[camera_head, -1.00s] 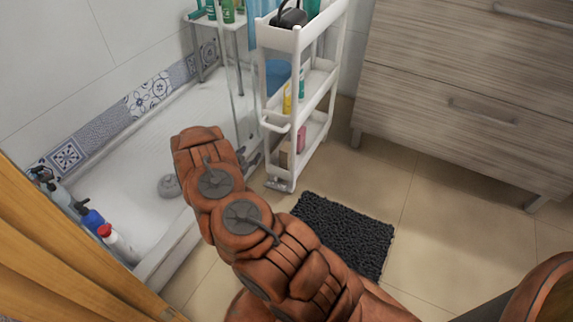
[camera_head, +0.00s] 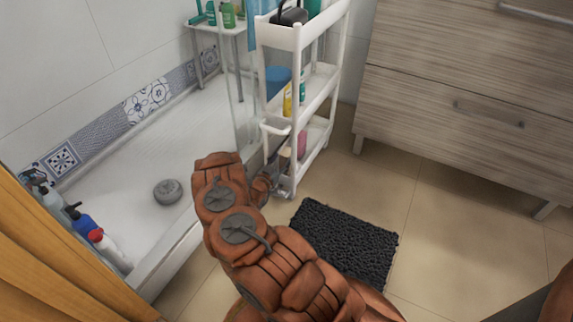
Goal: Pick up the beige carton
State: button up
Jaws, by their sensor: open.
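The beige carton (camera_head: 285,153) is on the bottom shelf of the white cart (camera_head: 298,40), at its near left end. It is small in view and partly hidden by the cart frame and my gripper. My arm reaches up from the bottom of the picture. My gripper (camera_head: 277,158) is at the cart's lower left side, close to the carton, and mostly hidden behind my arm. Its jaws are open, and I cannot tell whether they touch the carton.
A pink item (camera_head: 301,144) stands beside the carton on the bottom shelf. Yellow and teal bottles (camera_head: 288,100) stand on the middle shelf. The shower tray (camera_head: 150,150) is left, a dark mat (camera_head: 345,240) lies in front, and a wooden cabinet (camera_head: 460,110) is right.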

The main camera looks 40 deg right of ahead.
aim_at(283, 157)
jog(key=shift+b+x, duration=0.45)
jog(key=shift+x, duration=1.4)
jog(key=shift+r, duration=0.1)
jog(key=shift+c, duration=0.3)
grip_shut()
